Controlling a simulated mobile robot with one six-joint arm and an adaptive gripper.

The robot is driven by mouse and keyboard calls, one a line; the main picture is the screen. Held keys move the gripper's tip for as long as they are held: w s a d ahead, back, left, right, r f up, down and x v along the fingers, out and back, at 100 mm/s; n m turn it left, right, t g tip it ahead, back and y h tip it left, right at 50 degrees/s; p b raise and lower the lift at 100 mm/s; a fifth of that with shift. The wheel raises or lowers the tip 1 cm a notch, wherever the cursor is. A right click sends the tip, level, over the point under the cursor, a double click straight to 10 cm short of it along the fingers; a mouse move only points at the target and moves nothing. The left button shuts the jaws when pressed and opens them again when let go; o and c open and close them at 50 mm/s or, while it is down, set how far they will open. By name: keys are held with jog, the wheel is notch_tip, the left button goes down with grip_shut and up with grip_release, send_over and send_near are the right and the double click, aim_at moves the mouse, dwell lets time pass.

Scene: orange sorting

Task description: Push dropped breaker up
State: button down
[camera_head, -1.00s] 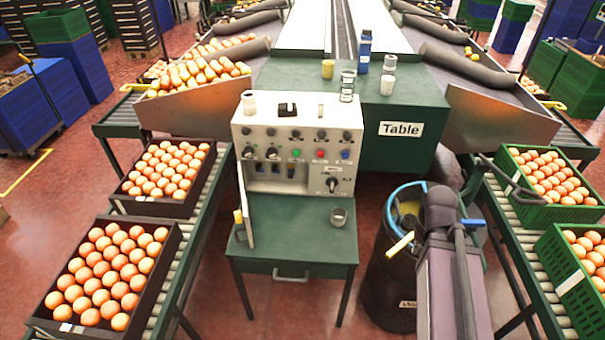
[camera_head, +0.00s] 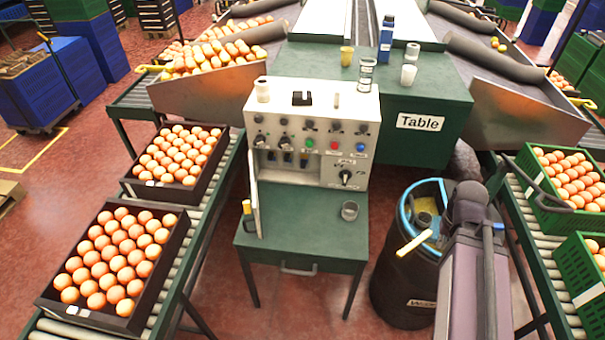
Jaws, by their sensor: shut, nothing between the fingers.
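The white control panel (camera_head: 300,110) stands on a green table (camera_head: 310,225) in the middle of the view. Its small breakers (camera_head: 287,158) sit in a recess at the lower left of its front. They are too small to tell which one is down. A narrow panel door (camera_head: 254,195) stands open at the left of the recess. My arm (camera_head: 474,250) rises at the lower right, well to the right of the panel. My gripper is not in view.
A metal cup (camera_head: 349,210) stands on the green table. A black bin (camera_head: 405,285) with a blue rim stands between that table and my arm. Crates of oranges (camera_head: 115,260) line the left conveyor, and green crates (camera_head: 575,210) line the right one. Open floor shows in front of the table.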

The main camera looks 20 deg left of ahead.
jog(key=w+a+f+n+t+h+b, duration=0.2)
jog(key=w+a+f+n+t+b, duration=0.1)
jog(key=w+a+f+n+b, duration=0.45)
jog(key=n+t+y+b, duration=0.5)
jog(key=n+t+b, duration=0.5)
jog(key=n+b, duration=1.6)
send_near(303, 165)
jog(key=f+n+p, duration=0.1)
jog(key=n+p, duration=0.1)
jog(key=s+d+f+n+p, duration=0.1)
jog(key=f+n+p, duration=0.1)
jog(key=shift+s+d+f, duration=0.2)
jog(key=shift+d+f, duration=0.05)
jog(key=shift+s+a+r+n+t, duration=0.1)
jog(key=shift+a+n+t, duration=0.25)
jog(key=shift+n, duration=0.1)
jog(key=shift+b+x, duration=1.6)
jog(key=shift+x, duration=3.45)
